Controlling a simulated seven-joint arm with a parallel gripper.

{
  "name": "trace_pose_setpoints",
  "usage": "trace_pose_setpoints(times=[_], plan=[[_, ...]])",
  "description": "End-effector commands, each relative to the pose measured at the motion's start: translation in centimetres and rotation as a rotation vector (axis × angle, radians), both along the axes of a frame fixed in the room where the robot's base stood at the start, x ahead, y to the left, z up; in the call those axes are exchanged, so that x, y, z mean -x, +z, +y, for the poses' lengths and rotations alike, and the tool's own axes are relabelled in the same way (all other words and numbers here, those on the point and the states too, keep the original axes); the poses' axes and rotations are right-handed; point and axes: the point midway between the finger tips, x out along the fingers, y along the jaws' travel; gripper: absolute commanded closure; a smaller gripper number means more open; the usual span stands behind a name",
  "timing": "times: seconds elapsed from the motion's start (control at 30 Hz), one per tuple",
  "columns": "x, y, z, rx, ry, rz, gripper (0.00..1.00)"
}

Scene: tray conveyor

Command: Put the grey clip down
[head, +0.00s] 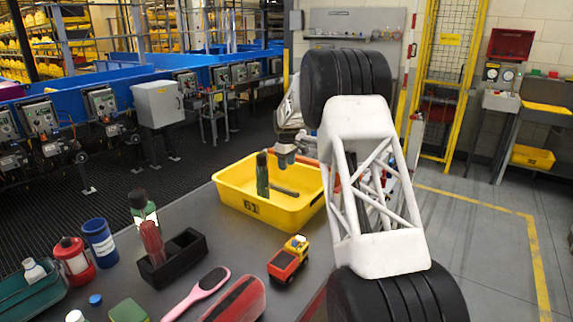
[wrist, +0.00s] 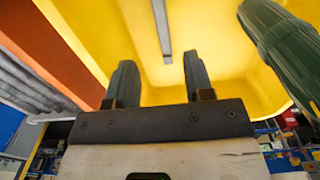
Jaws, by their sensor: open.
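The grey clip shows as a narrow grey bar (wrist: 162,30) in the wrist view, against the inside of the yellow tray (wrist: 225,30). In the head view a grey bar (head: 285,191) lies inside the same yellow tray (head: 245,207), marked 61. My gripper (wrist: 160,85) is open, with its two dark fingers apart and nothing between their tips. The bar is beyond the fingertips, apart from them.
A dark green bottle (head: 262,175) stands in the tray, left of my gripper; it also shows in the wrist view (wrist: 285,45). A toy truck (head: 288,260), a black holder (head: 180,258), a pink brush (head: 200,290) and several other things crowd the table's front.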

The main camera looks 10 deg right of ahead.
Motion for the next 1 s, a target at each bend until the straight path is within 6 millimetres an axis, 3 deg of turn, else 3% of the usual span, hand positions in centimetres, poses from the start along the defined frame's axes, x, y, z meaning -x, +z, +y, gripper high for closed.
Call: trace_pose_setpoints(times=[0.37, 0.57, 0.77, 1.0], plan=[[0.1, 0.1, 0.0, 0.0, -0.001, 0.0, 0.52], [1.2, 1.4, 0.1, 0.0, -0.014, -0.007, 0.52], [4.1, 4.2, 0.2, 0.0, -0.052, -0.018, 0.52], [9.4, 8.5, 0.5, 0.0, -0.117, -0.037, 0.52]])
